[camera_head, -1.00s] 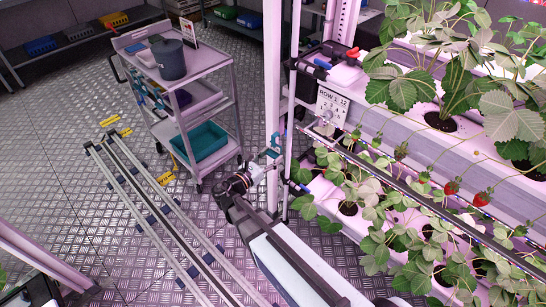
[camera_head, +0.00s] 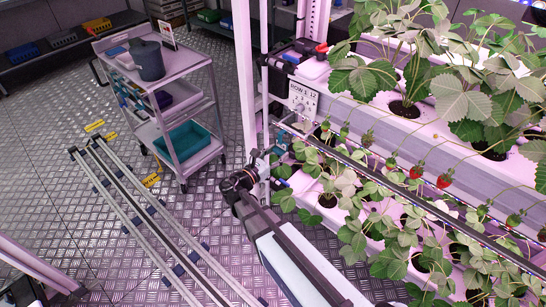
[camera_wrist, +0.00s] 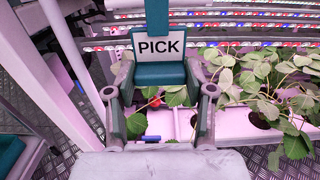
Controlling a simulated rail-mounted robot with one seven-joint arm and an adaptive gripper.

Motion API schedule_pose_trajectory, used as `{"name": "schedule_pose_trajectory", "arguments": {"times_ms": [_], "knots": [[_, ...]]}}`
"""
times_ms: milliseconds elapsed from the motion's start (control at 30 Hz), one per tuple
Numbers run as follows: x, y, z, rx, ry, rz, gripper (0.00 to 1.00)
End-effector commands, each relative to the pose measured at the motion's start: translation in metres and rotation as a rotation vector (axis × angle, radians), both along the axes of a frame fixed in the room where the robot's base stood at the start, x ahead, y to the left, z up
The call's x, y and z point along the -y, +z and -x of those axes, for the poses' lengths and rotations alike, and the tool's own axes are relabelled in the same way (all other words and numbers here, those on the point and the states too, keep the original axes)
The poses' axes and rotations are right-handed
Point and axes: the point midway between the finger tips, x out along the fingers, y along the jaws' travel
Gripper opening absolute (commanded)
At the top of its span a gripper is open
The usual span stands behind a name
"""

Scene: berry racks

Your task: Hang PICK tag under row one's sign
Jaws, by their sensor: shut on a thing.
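The PICK tag is a teal plate with a white label reading PICK (camera_wrist: 159,46), upright in the wrist view. My gripper (camera_wrist: 159,97) is shut on it, one finger at each side. In the head view my gripper (camera_head: 264,167) is below and left of row one's sign (camera_head: 303,98), a white plate reading ROW 1 on the rack's end. The tag is small there, a bit of teal at my gripper's far end, and its edges are hard to make out. It is apart from the sign. The wrist view does not show the sign.
The berry rack (camera_head: 450,140) with leafy plants and red berries fills the right side. A pale post (camera_head: 245,75) stands just left of the sign. A grey trolley (camera_head: 165,60) with a teal bin (camera_head: 182,140) stands at left. Floor rails (camera_head: 130,205) run along the left.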

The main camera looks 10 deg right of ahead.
Motion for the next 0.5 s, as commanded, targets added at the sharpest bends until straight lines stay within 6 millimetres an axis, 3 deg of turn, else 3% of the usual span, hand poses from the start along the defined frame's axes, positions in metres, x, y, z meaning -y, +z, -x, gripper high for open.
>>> {"name": "schedule_pose_trajectory", "arguments": {"times_ms": [500], "knots": [[0.029, 0.000, -0.025, 0.000, -0.001, 0.001, 0.23]]}}
